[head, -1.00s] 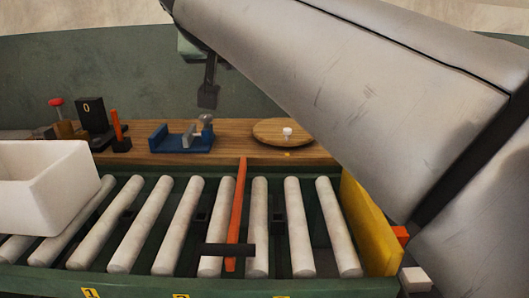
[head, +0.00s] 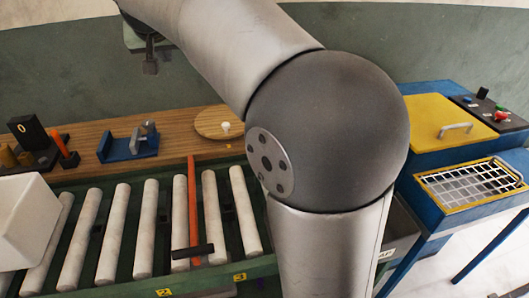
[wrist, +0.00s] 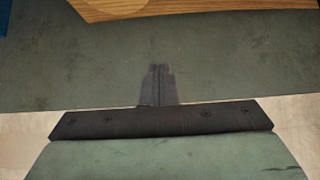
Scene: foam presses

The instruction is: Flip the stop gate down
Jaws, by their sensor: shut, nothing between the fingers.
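The stop gate appears to be the orange bar (head: 193,210) with a black crossbar handle (head: 192,251) at its near end. It runs along the gap between two white rollers of the conveyor; I cannot tell its exact tilt. My gripper (head: 150,68) hangs at the upper left of the head view, in front of the green wall and well apart from the gate. Its dark fingers (wrist: 158,85) are together and empty in the wrist view, where the gate does not show.
Behind lies a wooden shelf (head: 180,135) with a blue fixture (head: 128,147) and a round wooden disc (head: 218,122). A blue-and-yellow machine (head: 440,115) stands right. My arm hides the conveyor's right end.

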